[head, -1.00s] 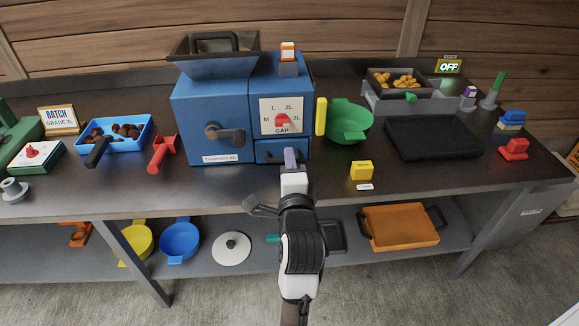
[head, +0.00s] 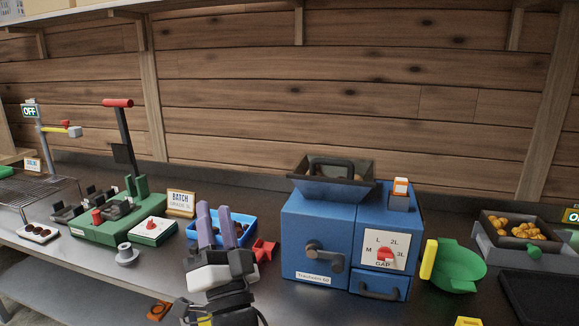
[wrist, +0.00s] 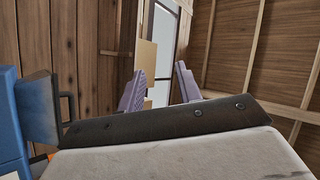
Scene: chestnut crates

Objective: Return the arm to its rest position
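My gripper (head: 214,228) is raised at the lower middle of the head view, in front of the blue tray, with its two purple fingers pointing up. The fingers stand apart with nothing between them. In the wrist view the two fingers (wrist: 158,90) are also apart and empty, against the wooden wall and a bright opening. The gripper hides part of the blue tray (head: 248,222) and its contents.
A blue machine (head: 318,240) with a dial and a dark hopper stands right of my gripper. A red scoop (head: 264,250) lies between them. A green device (head: 110,215), a BATCH sign (head: 181,203) and a white box (head: 152,231) are left.

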